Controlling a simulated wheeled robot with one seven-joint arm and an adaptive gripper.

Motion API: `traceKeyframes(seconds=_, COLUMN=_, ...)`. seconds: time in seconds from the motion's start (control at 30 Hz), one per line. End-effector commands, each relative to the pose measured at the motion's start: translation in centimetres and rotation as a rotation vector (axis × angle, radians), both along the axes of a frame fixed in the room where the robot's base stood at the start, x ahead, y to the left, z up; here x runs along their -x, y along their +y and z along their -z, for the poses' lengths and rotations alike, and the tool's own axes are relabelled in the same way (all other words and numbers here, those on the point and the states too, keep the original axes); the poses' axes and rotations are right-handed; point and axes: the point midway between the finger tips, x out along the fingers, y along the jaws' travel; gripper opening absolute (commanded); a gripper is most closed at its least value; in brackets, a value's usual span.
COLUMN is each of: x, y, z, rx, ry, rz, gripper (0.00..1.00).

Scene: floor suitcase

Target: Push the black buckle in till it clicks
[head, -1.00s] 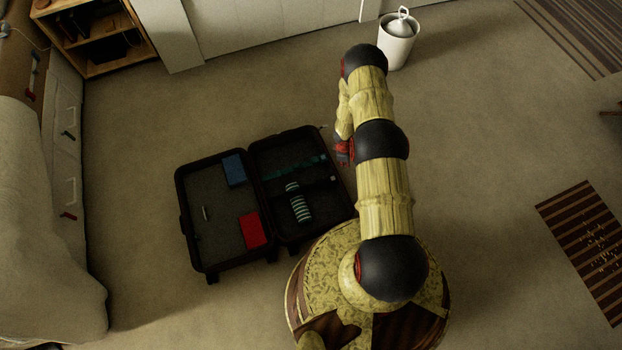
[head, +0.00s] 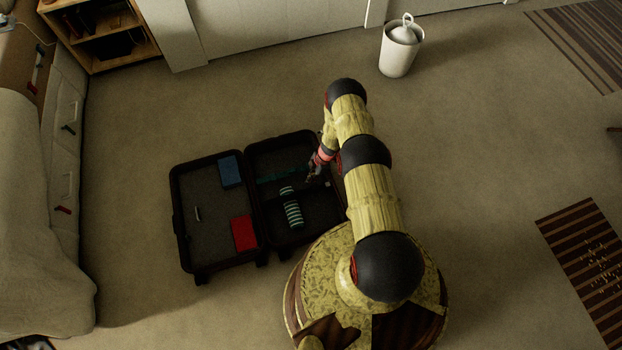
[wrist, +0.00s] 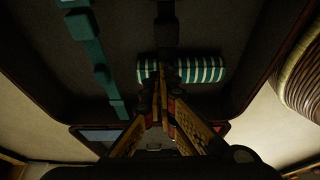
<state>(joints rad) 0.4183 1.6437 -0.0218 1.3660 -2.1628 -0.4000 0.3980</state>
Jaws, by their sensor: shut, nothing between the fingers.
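The open suitcase (head: 181,222) lies on the floor. Its right half holds a teal strap (head: 277,175) and a rolled teal-and-white striped cloth (head: 291,208). In the wrist view the teal strap (wrist: 97,62) runs down the left side, and a black strap with a wider dark part, apparently the black buckle (wrist: 166,32), runs down the middle towards the striped roll (wrist: 208,70). My gripper (head: 313,177) is over the right half, near its right side. In the wrist view my gripper (wrist: 162,80) is shut and empty, its tips overlapping the roll. Contact with the buckle cannot be told.
The left half holds a blue box (head: 230,171), a red box (head: 243,233) and a small pale item (head: 197,214). A white bin (head: 400,50) stands at the back. A bed (head: 40,220) is at the left.

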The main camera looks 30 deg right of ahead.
Motion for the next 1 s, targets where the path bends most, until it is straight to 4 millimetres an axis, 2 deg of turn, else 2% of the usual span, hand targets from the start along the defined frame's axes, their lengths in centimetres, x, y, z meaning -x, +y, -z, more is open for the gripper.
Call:
traceKeyframes(seconds=0.03, x=0.0, y=0.3, z=1.3, rx=0.000, ry=0.000, rz=0.000, gripper=0.00)
traceKeyframes(seconds=0.2, x=-0.3, y=1.3, z=3.9, rx=0.001, ry=-0.001, rz=0.000, gripper=0.00)
traceKeyframes(seconds=0.4, x=-0.5, y=1.8, z=5.7, rx=0.001, ry=-0.001, rz=0.002, gripper=0.00)
traceKeyframes(seconds=0.83, x=-0.5, y=2.0, z=6.0, rx=0.001, ry=-0.001, rz=0.002, gripper=0.00)
traceKeyframes(seconds=1.0, x=-0.3, y=0.5, z=6.0, rx=0.002, ry=-0.003, rz=0.003, gripper=0.00)
